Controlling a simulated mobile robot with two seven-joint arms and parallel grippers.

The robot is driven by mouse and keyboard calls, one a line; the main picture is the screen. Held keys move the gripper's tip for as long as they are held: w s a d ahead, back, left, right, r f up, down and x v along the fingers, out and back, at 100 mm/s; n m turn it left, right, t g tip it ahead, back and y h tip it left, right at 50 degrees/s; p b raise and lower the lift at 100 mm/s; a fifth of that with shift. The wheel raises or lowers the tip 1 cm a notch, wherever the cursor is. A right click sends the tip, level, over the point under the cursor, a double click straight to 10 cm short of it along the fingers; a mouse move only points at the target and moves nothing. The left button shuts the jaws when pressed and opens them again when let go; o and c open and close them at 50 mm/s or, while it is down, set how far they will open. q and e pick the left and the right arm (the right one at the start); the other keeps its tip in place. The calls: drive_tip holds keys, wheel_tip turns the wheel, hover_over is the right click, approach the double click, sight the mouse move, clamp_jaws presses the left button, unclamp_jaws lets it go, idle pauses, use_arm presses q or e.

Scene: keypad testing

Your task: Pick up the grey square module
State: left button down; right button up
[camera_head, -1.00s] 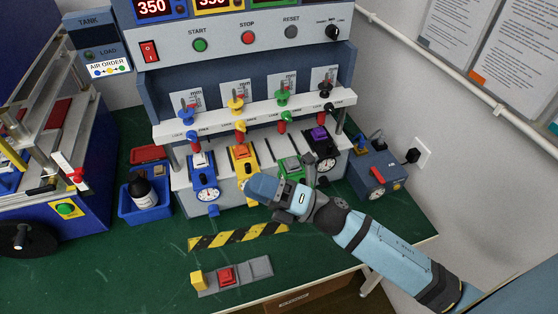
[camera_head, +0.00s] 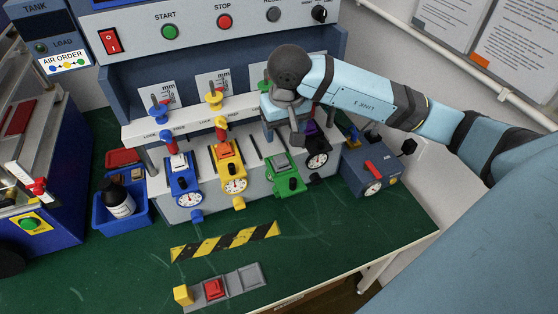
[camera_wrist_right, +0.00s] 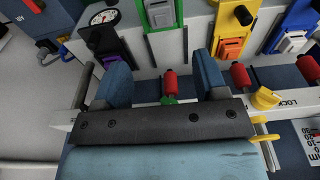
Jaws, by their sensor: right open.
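Several clamp stations stand in a row on the bench machine. The green station (camera_head: 287,181) carries a light grey square piece, seen in the right wrist view as the grey module (camera_wrist_right: 160,13); in the head view my gripper partly hides that area. A red plunger (camera_wrist_right: 170,84) shows between the fingers. My left gripper is not in view.
The yellow station (camera_head: 231,165) and the black station with a purple piece (camera_wrist_right: 99,35) flank the green one. A grey tray (camera_head: 250,276) with yellow and red blocks lies on the green bench. A blue bin (camera_head: 122,214) holds a bottle.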

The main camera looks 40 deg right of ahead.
sight(281, 158)
drive_tip(key=f, duration=0.3)
drive_tip(key=w+f, duration=0.1)
drive_tip(key=f, duration=0.3)
drive_tip(key=f+p, duration=0.1)
drive_tip(key=f, duration=0.2)
drive_tip(key=shift+w+d+f, duration=0.1)
drive_tip(key=shift+w+f, duration=0.05)
drive_tip(key=shift+f, duration=0.25)
drive_tip(key=shift+c, duration=0.5)
drive_tip(key=c, duration=0.9)
